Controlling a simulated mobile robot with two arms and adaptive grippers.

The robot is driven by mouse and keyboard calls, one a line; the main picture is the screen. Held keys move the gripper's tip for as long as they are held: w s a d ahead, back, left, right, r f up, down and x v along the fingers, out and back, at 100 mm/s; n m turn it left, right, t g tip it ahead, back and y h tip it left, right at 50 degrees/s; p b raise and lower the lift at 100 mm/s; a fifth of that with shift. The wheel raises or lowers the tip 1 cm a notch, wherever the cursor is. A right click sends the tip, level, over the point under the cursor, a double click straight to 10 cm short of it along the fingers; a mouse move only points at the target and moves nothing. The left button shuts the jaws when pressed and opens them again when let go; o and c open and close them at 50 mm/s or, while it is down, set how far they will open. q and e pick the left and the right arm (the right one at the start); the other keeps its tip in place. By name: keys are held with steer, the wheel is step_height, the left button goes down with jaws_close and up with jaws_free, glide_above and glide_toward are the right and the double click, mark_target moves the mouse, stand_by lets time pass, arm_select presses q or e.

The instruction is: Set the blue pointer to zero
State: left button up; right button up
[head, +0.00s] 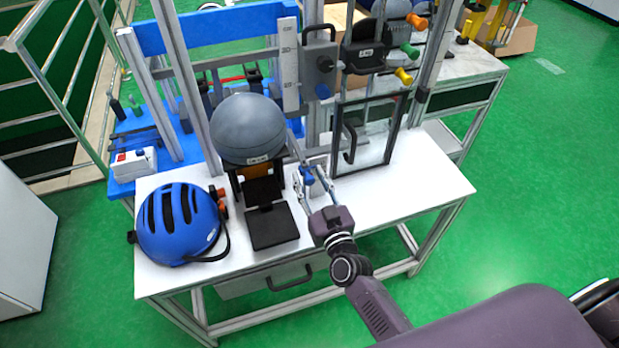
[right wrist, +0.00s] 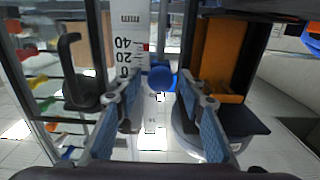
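A blue knob, which looks like the blue pointer (right wrist: 161,78), sits in front of the white number scale (right wrist: 130,60) in the right wrist view. A small red mark shows on the scale near it. In the head view the blue pointer (head: 308,175) is low on the tower, under the upright scale (head: 289,65). My right gripper (right wrist: 163,84) has one finger on each side of the knob. The fingers look apart, with narrow gaps to the knob. The right gripper (head: 307,181) also shows in the head view, above the white table. My left gripper is out of view.
A grey ball (head: 247,128) sits over a black stand left of the gripper. A blue helmet (head: 178,222) lies on the white table (head: 425,185). A clear panel with a black handle (head: 350,143) stands to the right. The table's right end is clear.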

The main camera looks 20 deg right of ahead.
steer(key=s, duration=1.1)
steer(key=shift+s+d, duration=0.2)
steer(key=shift+s, duration=0.2)
steer(key=shift+a, duration=0.1)
